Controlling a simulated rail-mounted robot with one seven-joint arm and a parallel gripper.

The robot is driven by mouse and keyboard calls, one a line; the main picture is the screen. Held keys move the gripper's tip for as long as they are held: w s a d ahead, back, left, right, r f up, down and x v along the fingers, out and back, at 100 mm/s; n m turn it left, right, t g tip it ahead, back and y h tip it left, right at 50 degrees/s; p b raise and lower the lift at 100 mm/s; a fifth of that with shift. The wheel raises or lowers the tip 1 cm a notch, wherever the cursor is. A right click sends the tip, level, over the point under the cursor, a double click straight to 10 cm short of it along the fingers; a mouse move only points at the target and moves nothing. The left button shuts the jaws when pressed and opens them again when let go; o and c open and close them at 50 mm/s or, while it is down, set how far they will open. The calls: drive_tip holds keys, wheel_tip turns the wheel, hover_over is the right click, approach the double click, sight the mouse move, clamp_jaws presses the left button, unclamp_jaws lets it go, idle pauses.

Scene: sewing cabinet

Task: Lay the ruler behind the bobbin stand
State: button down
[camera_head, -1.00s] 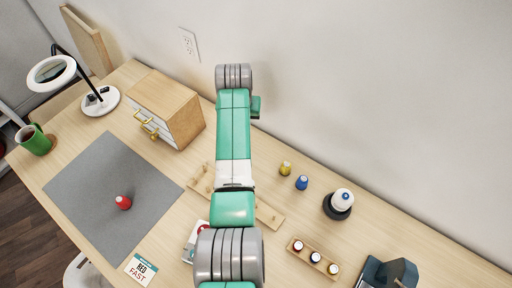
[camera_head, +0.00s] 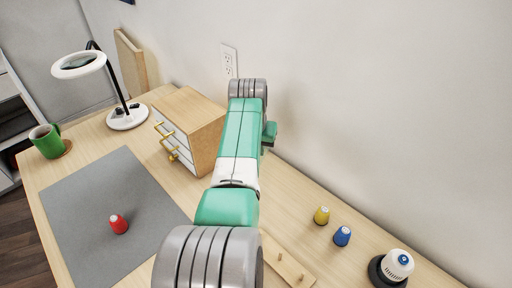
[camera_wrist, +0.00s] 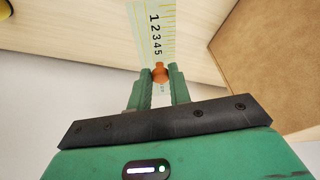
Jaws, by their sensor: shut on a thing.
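In the wrist view, my gripper (camera_wrist: 160,71) is shut on the clear ruler (camera_wrist: 154,22), which has yellow markings and black digits. An orange part of it sits between the fingertips. The ruler extends away from the fingers over pale wood; its far end is out of frame. In the head view, my arm hides the ruler and the fingers. A wooden strip with upright pegs (camera_head: 287,262) is partly hidden behind my arm. I cannot tell whether it is the bobbin stand. The small holder of bobbins seen earlier is out of view now.
A drawer cabinet (camera_head: 203,128) stands left of my arm by the wall. Yellow (camera_head: 321,215) and blue (camera_head: 342,236) spools and a white-topped round object (camera_head: 397,266) stand right. A grey mat (camera_head: 95,205) holds a red spool (camera_head: 119,224). A lamp (camera_head: 127,116) stands back left.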

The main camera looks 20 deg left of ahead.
wheel_tip(320, 180, down, 6)
drive_tip(key=b, duration=0.3)
drive_tip(key=shift+s, duration=0.1)
drive_tip(key=c, duration=1.2)
unclamp_jaws()
drive_tip(key=p+v, duration=0.2)
drive_tip(key=p, duration=0.2)
drive_tip(key=shift+r+p, duration=0.25)
drive_tip(key=shift+p, duration=0.1)
drive_tip(key=p+v, duration=0.4)
drive_tip(key=p, duration=0.7)
drive_tip(key=shift+r, duration=0.25)
drive_tip(key=p, duration=0.3)
drive_tip(key=shift+s+r, duration=0.15)
drive_tip(key=shift+r, duration=0.25)
